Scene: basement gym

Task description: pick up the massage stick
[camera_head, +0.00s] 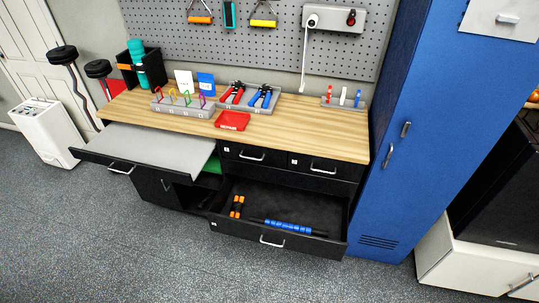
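A massage stick with blue segments and black ends (288,227) lies in the open lower drawer (335,247) of the workbench, along the drawer's front side. A shorter orange and black object (237,206) lies in the same drawer, near its left end; it is too small to tell exactly what it is. Neither of my grippers shows in the head view.
The wooden benchtop (240,148) holds a red tray (232,121), hand grips (262,96) and racks. A grey pull-out board (150,143) juts out at left. A tall blue locker (425,110) stands at right. The floor (200,262) in front is clear.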

